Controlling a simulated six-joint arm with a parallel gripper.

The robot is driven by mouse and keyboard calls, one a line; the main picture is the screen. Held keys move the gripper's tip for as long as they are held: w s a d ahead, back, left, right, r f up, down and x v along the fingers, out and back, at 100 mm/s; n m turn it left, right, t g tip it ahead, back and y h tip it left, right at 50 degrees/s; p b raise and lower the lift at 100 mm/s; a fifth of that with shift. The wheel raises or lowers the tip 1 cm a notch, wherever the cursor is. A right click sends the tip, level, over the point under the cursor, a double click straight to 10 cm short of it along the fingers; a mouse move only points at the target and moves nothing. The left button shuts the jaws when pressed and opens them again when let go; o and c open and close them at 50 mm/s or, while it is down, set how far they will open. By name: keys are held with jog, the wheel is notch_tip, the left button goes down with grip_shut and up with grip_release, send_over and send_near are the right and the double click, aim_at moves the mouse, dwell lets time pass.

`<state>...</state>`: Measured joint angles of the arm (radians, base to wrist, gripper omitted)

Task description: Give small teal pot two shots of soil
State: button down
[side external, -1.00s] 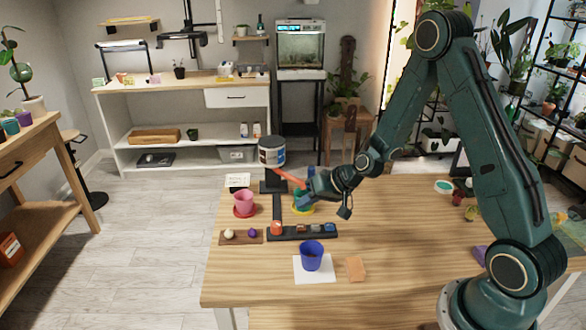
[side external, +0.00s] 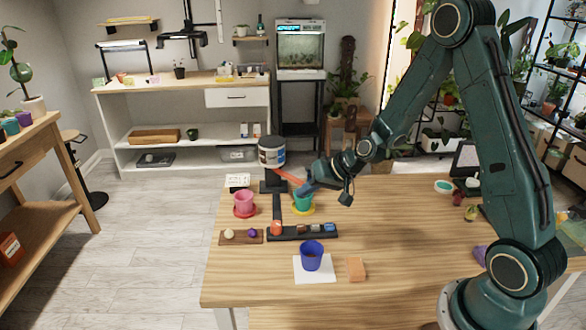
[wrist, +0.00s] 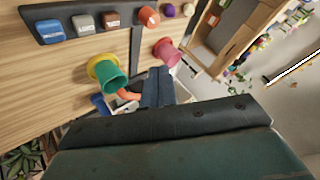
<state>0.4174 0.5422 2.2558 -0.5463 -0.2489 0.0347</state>
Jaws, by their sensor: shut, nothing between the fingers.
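The small teal pot (side external: 303,200) stands upright on a yellow saucer (side external: 302,210) near the back of the table. It also shows in the wrist view (wrist: 114,79), where I cannot see its contents. A soil dispenser (side external: 271,153), a labelled jar on a dark stand, rises behind it to the left. Its orange-red lever (side external: 288,177) slopes down toward my gripper (side external: 303,188). My gripper is shut and empty, just above the teal pot, close to the lever's end. In the wrist view its dark blue fingers (wrist: 157,86) are together. Whether they touch the lever is unclear.
A pink pot (side external: 244,203) on a red saucer stands to the left. A black rail (side external: 290,235) with small coloured blocks lies in front. A blue pot (side external: 312,256) stands on white paper beside an orange block (side external: 356,268). The table's right-middle is clear.

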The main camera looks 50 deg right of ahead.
aim_at(305, 227)
jog(key=shift+f, duration=0.15)
jog(key=shift+f, duration=4.2)
jog(key=shift+f, duration=0.95)
dwell(0.4)
jog(key=shift+r, duration=0.9)
jog(key=shift+r, duration=0.1)
jog(key=shift+r, duration=2.45)
